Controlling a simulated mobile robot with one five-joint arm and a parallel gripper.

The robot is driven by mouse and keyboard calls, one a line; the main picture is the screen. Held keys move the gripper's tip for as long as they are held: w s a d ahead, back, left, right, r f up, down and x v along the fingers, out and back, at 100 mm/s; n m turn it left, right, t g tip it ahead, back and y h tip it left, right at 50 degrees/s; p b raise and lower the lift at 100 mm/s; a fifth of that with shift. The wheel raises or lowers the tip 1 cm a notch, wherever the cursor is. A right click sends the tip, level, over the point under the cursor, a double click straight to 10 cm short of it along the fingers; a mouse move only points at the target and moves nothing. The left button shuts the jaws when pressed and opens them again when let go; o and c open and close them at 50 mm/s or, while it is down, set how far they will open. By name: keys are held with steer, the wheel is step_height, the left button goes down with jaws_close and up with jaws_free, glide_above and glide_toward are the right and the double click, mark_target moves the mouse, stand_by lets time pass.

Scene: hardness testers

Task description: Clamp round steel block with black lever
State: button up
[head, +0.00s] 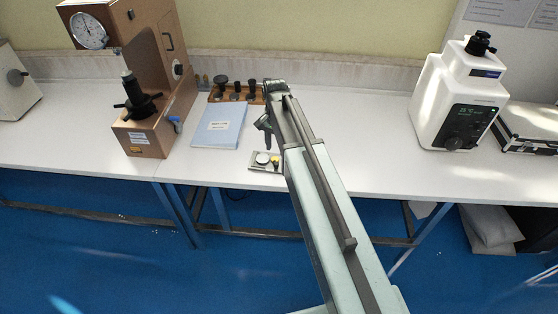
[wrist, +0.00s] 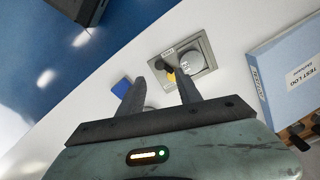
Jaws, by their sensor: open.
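A small grey plate fixture (head: 257,167) lies near the table's front edge, with the round steel block (head: 262,158) on it. A dark and yellow part (head: 275,161) sits beside the block. In the wrist view the fixture (wrist: 207,43) shows ahead of the fingers, with the round steel block (wrist: 196,60) at its right. A black knob-like part (wrist: 164,63), perhaps the black lever, and a yellow spot (wrist: 170,77) are left of it. My gripper (head: 266,140) is open and empty above the fixture.
A blue test log (head: 220,125) lies left of the fixture, with a wooden rack of dark parts (head: 236,97) behind. A brown tester (head: 150,135) stands at left, a white tester (head: 455,100) at right.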

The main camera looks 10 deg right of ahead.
mark_target(276, 164)
step_height(276, 164, down, 8)
steer(key=b, duration=0.8)
steer(key=shift+s, duration=0.1)
steer(key=shift+r, duration=0.1)
